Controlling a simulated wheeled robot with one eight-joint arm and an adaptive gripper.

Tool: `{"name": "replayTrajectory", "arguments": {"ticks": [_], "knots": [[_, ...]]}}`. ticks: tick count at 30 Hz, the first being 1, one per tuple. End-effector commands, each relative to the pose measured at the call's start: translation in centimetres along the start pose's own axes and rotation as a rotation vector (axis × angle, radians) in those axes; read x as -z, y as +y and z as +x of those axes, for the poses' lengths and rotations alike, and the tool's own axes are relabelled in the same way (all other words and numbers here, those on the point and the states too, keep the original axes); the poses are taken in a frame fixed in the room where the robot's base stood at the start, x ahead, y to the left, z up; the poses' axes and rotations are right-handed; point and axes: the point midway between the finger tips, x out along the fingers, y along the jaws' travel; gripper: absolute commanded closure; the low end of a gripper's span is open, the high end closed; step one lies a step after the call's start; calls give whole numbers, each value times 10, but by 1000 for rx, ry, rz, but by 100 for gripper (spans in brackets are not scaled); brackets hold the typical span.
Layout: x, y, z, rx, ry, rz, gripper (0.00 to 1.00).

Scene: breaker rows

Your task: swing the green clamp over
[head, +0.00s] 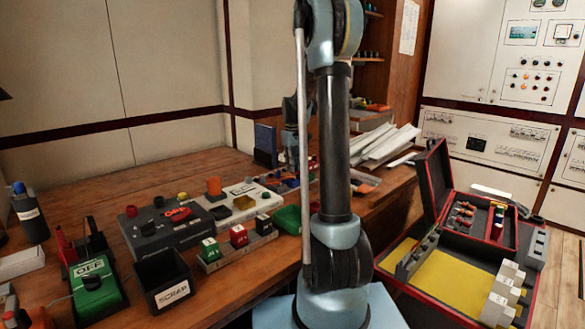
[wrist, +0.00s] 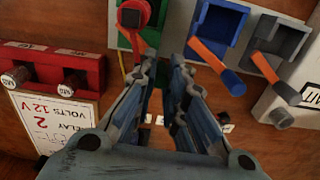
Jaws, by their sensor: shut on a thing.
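The green clamp (wrist: 124,41) shows at the top of the wrist view as a green body, partly covered by my jaws and a red part. My gripper (wrist: 164,62) reaches up to it, its jaws close together over the clamp's lower side. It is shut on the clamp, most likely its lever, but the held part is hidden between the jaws. In the head view my arm hides the gripper's tips, and I cannot make out the green clamp for certain.
Right of my jaws are a blue clamp (wrist: 215,30) and a grey clamp (wrist: 275,45), each with an orange lever pointing down-right. A red terminal block (wrist: 85,72) stands left. In the head view, a scrap bin (head: 165,279) and an open red case (head: 432,190) flank my arm.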

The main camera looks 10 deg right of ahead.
Motion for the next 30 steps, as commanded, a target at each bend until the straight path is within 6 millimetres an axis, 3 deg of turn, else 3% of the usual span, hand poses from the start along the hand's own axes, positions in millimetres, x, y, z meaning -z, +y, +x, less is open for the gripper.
{"name": "replayTrajectory", "arguments": {"ticks": [18, 30], "knots": [[14, 17, 0, 0, 1, 559, 100], [17, 26, -1, 1, 2, 825, 100]]}}
